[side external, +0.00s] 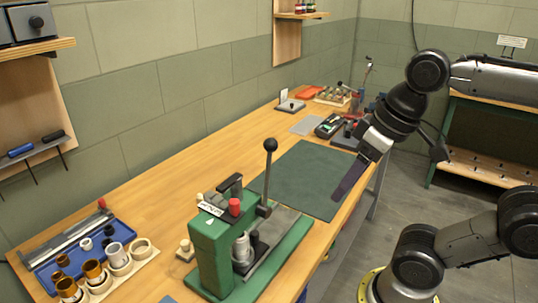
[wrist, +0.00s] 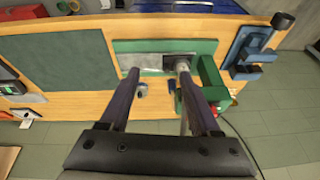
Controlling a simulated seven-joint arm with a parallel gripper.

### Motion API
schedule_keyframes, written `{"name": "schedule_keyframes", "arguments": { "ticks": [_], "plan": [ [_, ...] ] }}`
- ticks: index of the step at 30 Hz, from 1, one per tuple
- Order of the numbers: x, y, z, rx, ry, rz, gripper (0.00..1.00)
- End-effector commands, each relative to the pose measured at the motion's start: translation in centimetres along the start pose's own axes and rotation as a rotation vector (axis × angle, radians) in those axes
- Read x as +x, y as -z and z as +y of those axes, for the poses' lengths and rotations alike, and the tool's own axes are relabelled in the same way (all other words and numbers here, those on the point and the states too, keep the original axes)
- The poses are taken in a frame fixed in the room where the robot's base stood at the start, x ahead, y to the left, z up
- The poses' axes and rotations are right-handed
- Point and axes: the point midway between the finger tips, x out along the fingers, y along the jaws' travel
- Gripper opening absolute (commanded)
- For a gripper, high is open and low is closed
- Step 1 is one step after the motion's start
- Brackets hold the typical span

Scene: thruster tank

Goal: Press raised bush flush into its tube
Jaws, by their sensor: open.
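The green lever press (side external: 212,255) stands on its green base near the front of the bench, its black-knobbed lever (side external: 268,175) upright. A silver cylinder (side external: 242,250) stands in it beside a dark block; I cannot tell whether it is the tube or whether a bush stands proud of it. The press also shows in the wrist view (wrist: 211,85), right of the fingers. My gripper (side external: 338,194) is open and empty, over the bench's front edge by the green mat, apart from the press. Its two long dark fingers (wrist: 158,72) spread towards the press base in the wrist view.
The dark green mat (side external: 305,178) is bare. Small tools and boxes (side external: 330,125) stand at the far end. A wall backs the bench.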

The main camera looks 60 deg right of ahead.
Motion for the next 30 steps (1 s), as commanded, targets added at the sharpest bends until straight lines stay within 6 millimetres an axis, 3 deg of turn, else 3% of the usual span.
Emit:
{"name": "schedule_keyframes", "arguments": {
  "ticks": [3, 9, 14, 18, 21, 30],
  "plan": [
    [-3.6, 2.7, -1.1, 0.046, 0.026, -0.066, 0.64],
    [-8.9, 7.7, -2.9, 0.103, 0.065, -0.19, 0.64],
    [-11.3, 12.3, -3.9, 0.126, 0.089, -0.274, 0.64],
    [-11.3, 15.8, -4.3, 0.131, 0.1, -0.309, 0.64],
    [-10.5, 17.4, -4.3, 0.135, 0.101, -0.319, 0.64],
    [-8.1, 17.3, -4.3, 0.14, 0.096, -0.347, 0.64]
  ]
}}
